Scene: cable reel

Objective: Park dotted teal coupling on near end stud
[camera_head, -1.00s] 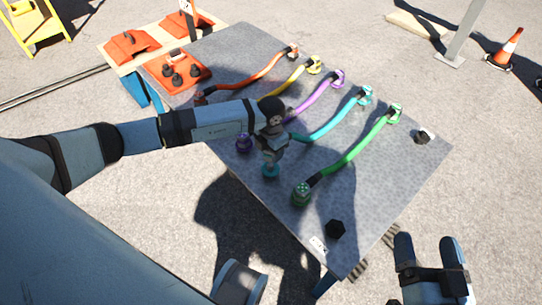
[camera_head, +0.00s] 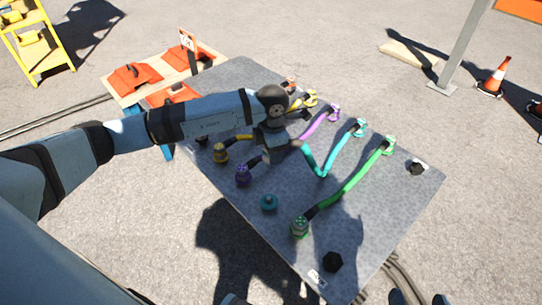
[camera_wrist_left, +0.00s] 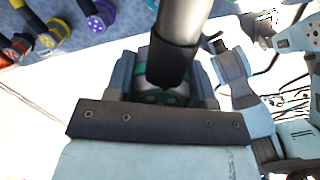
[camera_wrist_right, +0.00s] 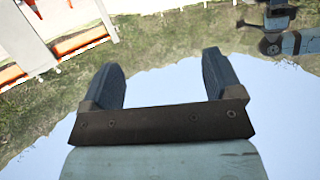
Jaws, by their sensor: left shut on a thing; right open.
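My left gripper (camera_head: 274,156) is shut on the teal coupling, above the middle of the grey table. The coupling (camera_wrist_left: 160,98) shows between the fingers in the left wrist view, with the black cable sleeve (camera_wrist_left: 170,62) rising from it; the head view hides it. The teal cable (camera_head: 321,172) sags from the gripper to its far fitting (camera_head: 360,128). A bare teal post (camera_head: 269,203) stands at the near edge. One black stud (camera_head: 333,262) stands near the front corner, another (camera_head: 417,167) at the right. My right gripper (camera_wrist_right: 165,78) is open and empty, off the table.
The green coupling (camera_head: 300,227), purple coupling (camera_head: 242,175) and yellow coupling (camera_head: 220,152) stand along the near edge, with their cables crossing the table (camera_head: 377,213). Table surface is clear between the green cable and the front-corner stud. A traffic cone (camera_head: 495,77) stands beyond.

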